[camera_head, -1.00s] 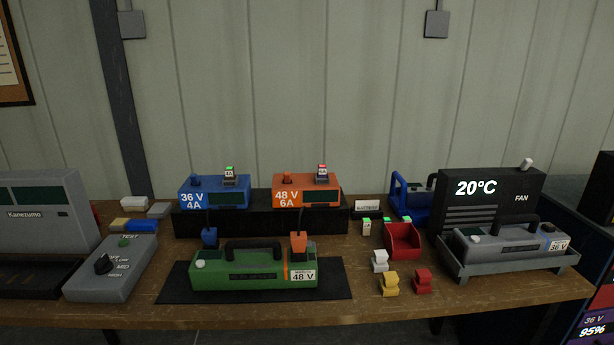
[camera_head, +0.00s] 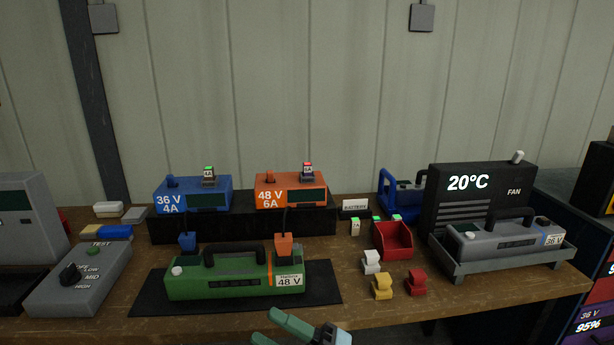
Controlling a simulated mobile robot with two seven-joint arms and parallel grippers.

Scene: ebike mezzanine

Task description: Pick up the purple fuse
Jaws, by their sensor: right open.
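Three small fuse-like blocks stand on the bench right of the green battery: a white one (camera_head: 371,263), a yellow one (camera_head: 382,287) and a red one (camera_head: 417,284). My right gripper (camera_head: 264,326) shows at the bottom edge, in front of the green battery. Its greenish fingers are apart with nothing seen between them, and part of it is cut off by the frame. My left gripper is out of view.
A green 48 V battery (camera_head: 222,283) lies on a black mat (camera_head: 320,287). Behind it stand a blue charger (camera_head: 205,197) and an orange charger (camera_head: 291,193). A red bin (camera_head: 393,240) stands behind the blocks. A grey battery (camera_head: 505,242) sits in a tray at right. A grey tester (camera_head: 80,281) is at left.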

